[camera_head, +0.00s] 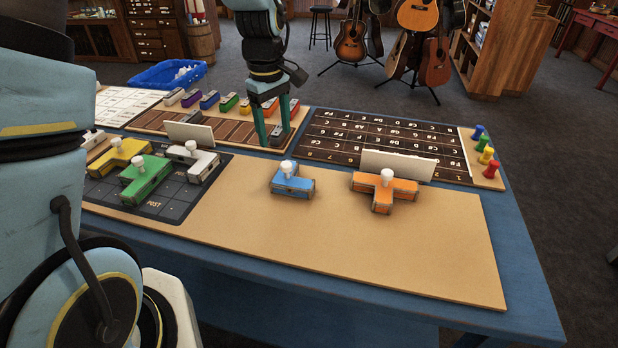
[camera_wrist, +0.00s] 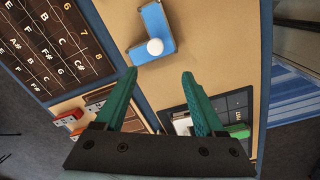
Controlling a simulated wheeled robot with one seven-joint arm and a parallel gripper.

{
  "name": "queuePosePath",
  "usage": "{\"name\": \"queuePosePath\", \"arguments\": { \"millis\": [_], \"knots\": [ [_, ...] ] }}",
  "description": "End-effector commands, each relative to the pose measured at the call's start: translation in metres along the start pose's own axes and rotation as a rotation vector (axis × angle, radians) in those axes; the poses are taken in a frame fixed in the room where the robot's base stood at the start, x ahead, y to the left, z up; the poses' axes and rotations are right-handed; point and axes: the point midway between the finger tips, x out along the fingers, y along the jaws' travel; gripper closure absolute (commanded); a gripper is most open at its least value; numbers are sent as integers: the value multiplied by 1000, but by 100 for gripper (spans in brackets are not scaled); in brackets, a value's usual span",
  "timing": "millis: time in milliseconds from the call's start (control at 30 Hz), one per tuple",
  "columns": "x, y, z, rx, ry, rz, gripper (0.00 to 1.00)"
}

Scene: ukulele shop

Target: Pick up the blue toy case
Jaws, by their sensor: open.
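The blue toy case (camera_head: 293,185) is a small L-shaped block with a white round knob on top. It lies on the tan board (camera_head: 400,250) in the middle of the table. In the wrist view the blue case (camera_wrist: 149,22) is near the top, beyond my fingertips. My gripper (camera_head: 273,124) is above the back of the table, to the left of and behind the case. In the wrist view my gripper's two green fingers (camera_wrist: 162,75) are spread apart with nothing between them.
An orange T-shaped case (camera_head: 385,190) with a white knob is to the right. Green (camera_head: 146,180), yellow (camera_head: 118,155) and white (camera_head: 195,160) cases are on the dark grid at left. A white card (camera_head: 398,165) stands behind the orange case. The board's front is clear.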

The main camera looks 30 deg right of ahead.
Motion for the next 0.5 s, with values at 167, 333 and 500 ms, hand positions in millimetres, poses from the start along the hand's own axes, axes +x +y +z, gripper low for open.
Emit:
{"name": "queuePosePath", "arguments": {
  "millis": [167,333,500],
  "knots": [
    [10,4,2,-7,-3,-3,29],
    [37,3,3,-6,-3,-6,29],
    [54,3,3,-5,-2,-2,29]
  ]
}}
